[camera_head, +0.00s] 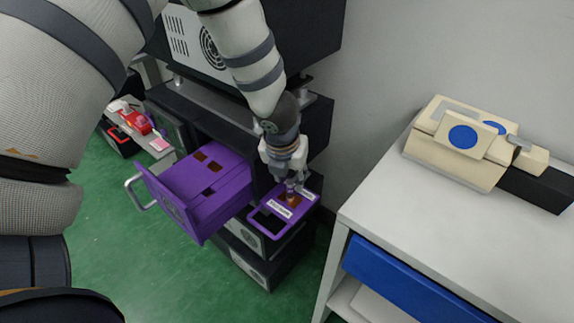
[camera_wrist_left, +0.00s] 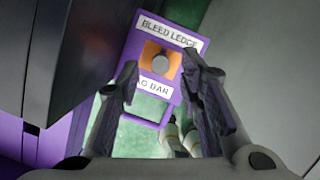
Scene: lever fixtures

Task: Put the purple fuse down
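My left gripper (camera_head: 289,178) points down over a purple ledge plate (camera_head: 262,208) at the side of the dark cabinet. A small purple-grey fuse (camera_head: 291,190) stands between its fingertips over a brown patch on the plate. In the left wrist view, the ledge plate (camera_wrist_left: 172,32) carries a "BLEED LEDGE" label, and the round grey top of the fuse (camera_wrist_left: 160,62) shows over an orange patch. The two fingers of the left gripper (camera_wrist_left: 158,72) are apart, one on each side of it, with gaps visible. The fuse's lower end is hard to make out. My right gripper is not in view.
A purple drawer (camera_head: 200,185) with a metal handle stands pulled out left of the ledge. A white table (camera_head: 440,225) with a beige fixture (camera_head: 455,145) with blue discs stands at the right. A red object (camera_head: 136,121) sits at the far left. Green floor is clear in front.

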